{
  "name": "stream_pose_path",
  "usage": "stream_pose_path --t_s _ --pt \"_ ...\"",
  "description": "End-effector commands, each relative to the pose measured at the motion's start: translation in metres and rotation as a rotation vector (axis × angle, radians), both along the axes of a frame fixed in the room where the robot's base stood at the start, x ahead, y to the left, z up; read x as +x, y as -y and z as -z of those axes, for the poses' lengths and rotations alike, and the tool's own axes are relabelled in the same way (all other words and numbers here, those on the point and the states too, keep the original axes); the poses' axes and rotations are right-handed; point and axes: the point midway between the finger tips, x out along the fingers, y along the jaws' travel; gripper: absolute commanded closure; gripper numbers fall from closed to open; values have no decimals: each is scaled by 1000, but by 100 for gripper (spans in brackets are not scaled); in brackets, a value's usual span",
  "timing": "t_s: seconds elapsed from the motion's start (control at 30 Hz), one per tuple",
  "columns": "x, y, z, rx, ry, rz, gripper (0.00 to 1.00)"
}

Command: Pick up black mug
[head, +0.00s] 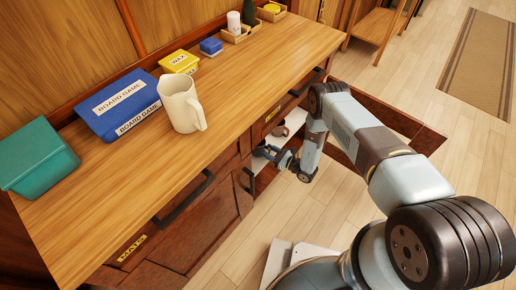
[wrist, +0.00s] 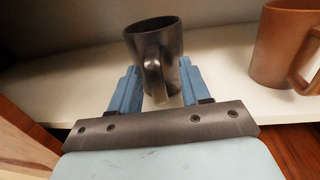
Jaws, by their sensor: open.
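The black mug (wrist: 152,42) stands upright on a pale shelf in the wrist view, its handle turned toward me. My gripper (wrist: 159,76) is open, with one blue finger on each side of the mug's lower part and handle. I cannot tell whether the fingers touch it. In the head view my gripper (head: 271,153) reaches into the open cabinet below the counter. I cannot make out the black mug clearly there.
A brown mug (wrist: 283,48) stands on the same shelf (wrist: 225,92), right of my gripper. The wooden counter (head: 235,110) above holds a cream jug (head: 180,105), a blue board game box (head: 118,105), a green box (head: 37,160) and a yellow wax box (head: 180,62).

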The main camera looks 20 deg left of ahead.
Motion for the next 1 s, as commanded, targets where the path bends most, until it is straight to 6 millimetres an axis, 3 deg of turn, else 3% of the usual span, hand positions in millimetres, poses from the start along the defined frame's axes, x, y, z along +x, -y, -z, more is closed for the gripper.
stream_pose_path --t_s 0.17,0.67,1.0 --pt "0 0 0 0 0 0 53" --pt "0 0 0 0 0 0 100" --pt "0 -1 0 1 0 -1 100"
